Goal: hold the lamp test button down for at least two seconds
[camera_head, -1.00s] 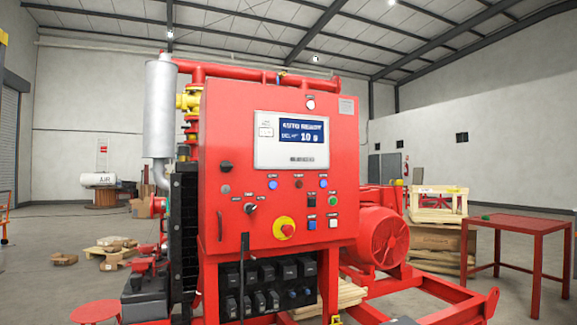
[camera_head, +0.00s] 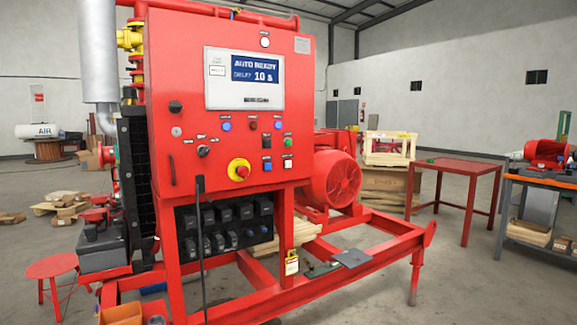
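The red control panel (camera_head: 215,187) stands upright at left of centre in the head view. Its display (camera_head: 245,78) reads "AUTO READY" and "10 s". Below it are a left blue button (camera_head: 226,126), a dark red one (camera_head: 253,124) and a right blue one (camera_head: 278,124). Lower right are a black one (camera_head: 266,142), a green one (camera_head: 288,142), a lower blue one (camera_head: 267,162) and a white one (camera_head: 288,162). The labels are too small to read, so I cannot tell which is the lamp test button. My gripper is not in view.
A red and yellow emergency stop (camera_head: 239,169) sits low on the panel. The red skid frame (camera_head: 375,243) juts out to the right. A red stool (camera_head: 56,267) stands left, a red table (camera_head: 458,166) right, and a workbench (camera_head: 540,183) farther right.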

